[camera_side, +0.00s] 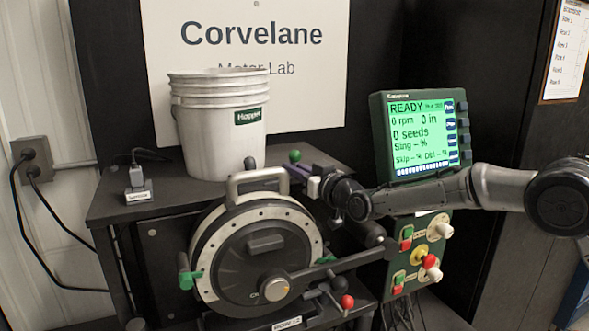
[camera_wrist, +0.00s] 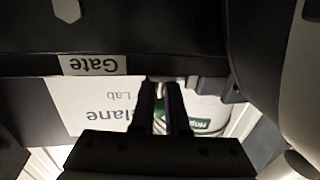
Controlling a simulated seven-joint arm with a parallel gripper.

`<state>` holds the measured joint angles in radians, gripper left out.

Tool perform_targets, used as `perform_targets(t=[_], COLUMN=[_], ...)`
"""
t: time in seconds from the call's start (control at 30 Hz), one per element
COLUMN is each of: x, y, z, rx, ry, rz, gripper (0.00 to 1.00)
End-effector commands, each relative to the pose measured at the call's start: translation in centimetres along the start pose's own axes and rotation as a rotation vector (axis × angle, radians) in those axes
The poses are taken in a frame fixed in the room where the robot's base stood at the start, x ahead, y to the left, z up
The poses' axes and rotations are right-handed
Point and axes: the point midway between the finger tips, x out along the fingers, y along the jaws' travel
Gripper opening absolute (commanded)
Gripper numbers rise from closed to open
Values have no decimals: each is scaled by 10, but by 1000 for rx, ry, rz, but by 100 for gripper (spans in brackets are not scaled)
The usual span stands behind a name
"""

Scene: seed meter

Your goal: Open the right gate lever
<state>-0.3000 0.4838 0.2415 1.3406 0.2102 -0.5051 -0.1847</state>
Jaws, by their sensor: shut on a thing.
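My gripper (camera_side: 296,171) reaches in from the right to the left-front of the green display, just above the top right of the round meter housing (camera_side: 258,252). Its fingers sit directly below a small green ball knob (camera_side: 295,156), which I take to be the gate lever's. In the wrist view my gripper (camera_wrist: 163,88) has its two fingers close together at a dark panel edge, beside an upside-down "Gate" label (camera_wrist: 94,65). The jaws are shut on a slim part, mostly hidden by the fingers. How far the lever is turned cannot be told.
A white bucket (camera_side: 218,125) labelled Hopper stands on the dark table (camera_side: 120,196). The green display (camera_side: 420,135) reads READY. Below it is a switch panel (camera_side: 418,256) with knobs. A red-knobbed lever (camera_side: 347,301) sits at the lower right of the housing.

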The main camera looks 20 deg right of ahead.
Motion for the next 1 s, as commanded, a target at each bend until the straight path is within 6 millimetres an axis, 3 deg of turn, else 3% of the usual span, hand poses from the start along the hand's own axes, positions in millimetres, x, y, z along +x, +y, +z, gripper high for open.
perform_targets(t=[0.2,0.3,0.63,0.67,0.7,1.0], x=[-6,-9,-9,-9,-9,-10], y=[36,45,46,45,45,46], z=[0,1,1,1,0,0], rx=[-1,0,0,0,0,0], ry=[0,-1,-1,-1,-1,-1], rz=[9,6,2,2,2,2], gripper=[0,0,0,18,24,24])
